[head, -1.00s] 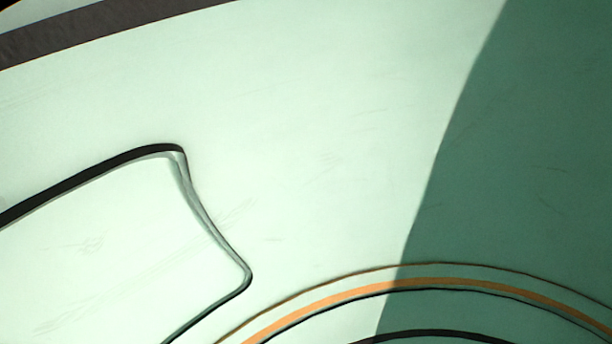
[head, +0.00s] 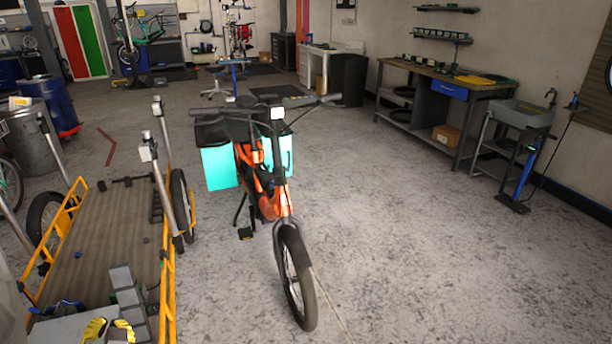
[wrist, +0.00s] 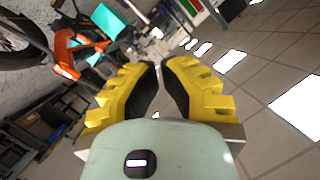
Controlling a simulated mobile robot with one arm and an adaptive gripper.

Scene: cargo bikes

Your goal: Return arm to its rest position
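My gripper (wrist: 161,66) shows in the wrist view with two yellow stepped fingers and dark inner pads. The fingertips come together at the middle of the picture, with nothing seen between them. My pale green wrist housing fills the bottom of that view. In the head view my gripper (head: 108,330) shows only partly at the bottom left edge, in front of the cargo trike's bed. It appears clear of the orange bike (head: 265,185).
The flat cargo trike bed (head: 105,235) with yellow rails and grey blocks (head: 127,290) is at left. The orange bike with turquoise panniers (head: 219,166) stands in the middle. A workbench (head: 440,85) and sink (head: 520,112) line the right wall. Floor at right is clear.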

